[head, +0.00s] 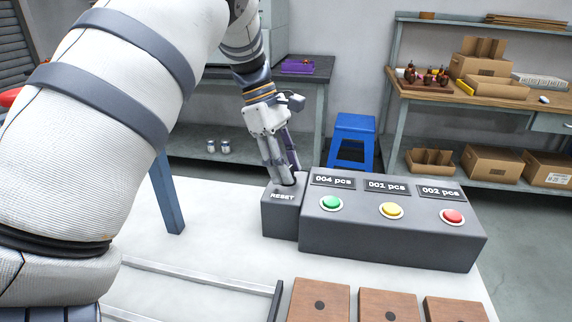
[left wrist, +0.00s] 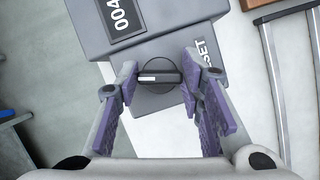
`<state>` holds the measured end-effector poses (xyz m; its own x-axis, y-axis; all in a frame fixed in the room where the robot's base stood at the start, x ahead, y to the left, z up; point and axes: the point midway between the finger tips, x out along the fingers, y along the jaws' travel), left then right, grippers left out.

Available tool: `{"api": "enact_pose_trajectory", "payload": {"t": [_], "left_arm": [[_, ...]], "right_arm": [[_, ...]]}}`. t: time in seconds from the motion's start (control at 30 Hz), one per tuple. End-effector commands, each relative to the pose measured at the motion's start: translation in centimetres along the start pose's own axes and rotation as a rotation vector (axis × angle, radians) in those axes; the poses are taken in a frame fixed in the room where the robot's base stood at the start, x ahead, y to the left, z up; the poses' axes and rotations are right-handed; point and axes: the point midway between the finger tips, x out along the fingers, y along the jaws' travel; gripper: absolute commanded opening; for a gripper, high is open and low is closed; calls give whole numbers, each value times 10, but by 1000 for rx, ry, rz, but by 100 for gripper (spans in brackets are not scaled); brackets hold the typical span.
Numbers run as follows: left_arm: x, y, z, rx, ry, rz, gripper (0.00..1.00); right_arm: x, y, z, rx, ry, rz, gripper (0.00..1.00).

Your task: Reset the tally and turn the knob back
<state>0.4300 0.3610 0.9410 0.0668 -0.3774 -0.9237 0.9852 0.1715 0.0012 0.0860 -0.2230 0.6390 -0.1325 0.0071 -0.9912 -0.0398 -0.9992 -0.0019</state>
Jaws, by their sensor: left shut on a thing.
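The grey reset box (head: 283,215), marked RESET, stands at the left end of the tally box on the white table. Its round black knob (left wrist: 158,64) has a white mark on its grip bar and shows between my fingers in the left wrist view. My left gripper (head: 289,178) reaches down from above and is shut on the knob, hiding most of it in the head view. The tally box (head: 390,238) has displays reading 004 pcs (head: 333,181), 001 pcs (head: 387,187) and 002 pcs (head: 440,193). Below them are green (head: 331,203), yellow (head: 391,210) and red (head: 452,217) buttons. My right gripper is out of view.
Three brown wooden blocks (head: 319,300) lie in front of the tally box. A metal rail frame (head: 200,283) lies at the front left of the table. Behind are a blue stool (head: 353,140) and a shelf with cardboard boxes (head: 493,162).

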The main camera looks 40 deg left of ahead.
Motion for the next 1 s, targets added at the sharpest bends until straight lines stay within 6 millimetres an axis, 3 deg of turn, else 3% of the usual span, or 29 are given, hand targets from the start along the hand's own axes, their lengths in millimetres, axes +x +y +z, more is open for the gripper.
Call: {"api": "enact_pose_trajectory", "payload": {"t": [1.0], "left_arm": [[3, 3, 0, 857, 0, -360, 7]], "right_arm": [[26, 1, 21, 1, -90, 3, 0]]}}
